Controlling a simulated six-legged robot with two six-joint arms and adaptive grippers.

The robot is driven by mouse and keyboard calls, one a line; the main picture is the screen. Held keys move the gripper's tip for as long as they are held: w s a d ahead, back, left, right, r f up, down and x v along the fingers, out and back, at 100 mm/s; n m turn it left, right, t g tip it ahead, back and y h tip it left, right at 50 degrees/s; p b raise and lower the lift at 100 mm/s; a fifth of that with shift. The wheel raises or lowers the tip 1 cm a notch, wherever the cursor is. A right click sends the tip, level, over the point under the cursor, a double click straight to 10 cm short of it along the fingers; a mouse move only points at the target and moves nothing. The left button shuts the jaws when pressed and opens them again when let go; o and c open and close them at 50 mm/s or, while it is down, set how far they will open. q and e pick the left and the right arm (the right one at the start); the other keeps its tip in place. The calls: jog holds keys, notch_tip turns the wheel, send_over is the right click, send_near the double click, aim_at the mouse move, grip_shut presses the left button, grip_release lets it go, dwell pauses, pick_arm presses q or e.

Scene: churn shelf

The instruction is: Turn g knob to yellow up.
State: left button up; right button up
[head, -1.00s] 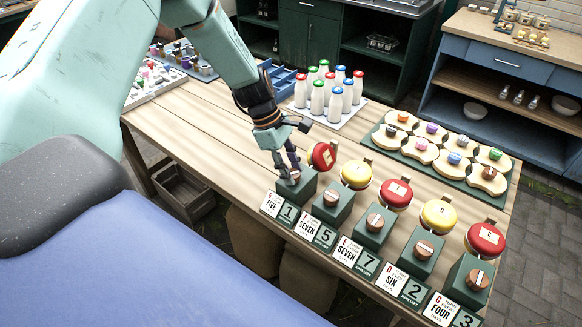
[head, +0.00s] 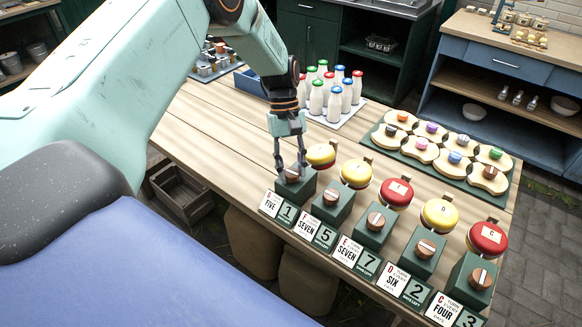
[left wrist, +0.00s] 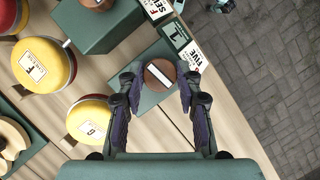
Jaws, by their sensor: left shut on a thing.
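The g knob (head: 293,175) is a round brown wooden knob with a pale stripe, on the leftmost green block of the front row. In the left wrist view the same knob (left wrist: 159,73) sits between my fingertips. My left gripper (head: 291,168) reaches down from above and is shut on it, a finger on either side. The g disc (head: 321,155) behind the block shows a yellow face on top with red along its lower edge. In the left wrist view this disc (left wrist: 89,118) is yellow with a G label. My right gripper is not in view.
The neighbouring f disc (head: 356,173) shows yellow, and its block and knob (head: 331,198) stand close on the right. More knob blocks run along the front edge. Milk bottles (head: 333,92) stand behind. A tray of wooden boards (head: 440,150) lies at the back right.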

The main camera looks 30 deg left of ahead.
pick_arm(q)
jog(key=shift+w+m+y, duration=0.15)
jog(key=shift+m+y, duration=0.15)
jog(key=shift+m, duration=0.5)
jog(key=o, duration=1.2)
jog(key=shift+c, duration=0.2)
jog(key=v, duration=1.2)
jog(key=shift+w, duration=0.15)
jog(key=shift+f, duration=0.1)
